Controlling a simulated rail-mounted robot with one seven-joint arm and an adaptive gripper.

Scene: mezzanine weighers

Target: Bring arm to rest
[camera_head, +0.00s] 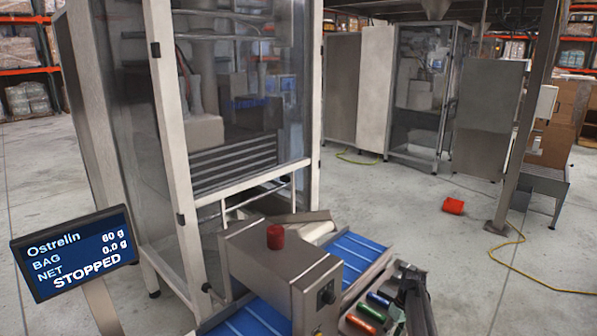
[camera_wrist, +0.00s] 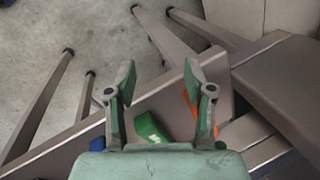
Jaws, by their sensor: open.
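My gripper (camera_wrist: 158,88) shows in the wrist view with its two green-grey fingers spread apart and nothing between the tips. It is above a metal tray (camera_wrist: 172,85) that holds a green item (camera_wrist: 152,130) and an orange item (camera_wrist: 190,100), both partly hidden by the fingers and palm. In the head view part of my arm (camera_head: 412,290) reaches in at the lower right, beside a tray with green (camera_head: 378,299), orange (camera_head: 370,313) and blue cylindrical items. The fingers cannot be made out in the head view.
A metal housing with a red button (camera_head: 275,237) spans a blue conveyor (camera_head: 350,254). A screen (camera_head: 75,252) reads STOPPED, with NET 0.0 g. A tall glazed machine (camera_head: 235,110) stands behind. A red object (camera_head: 453,206) and a yellow cable (camera_head: 540,283) lie on the open floor at right.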

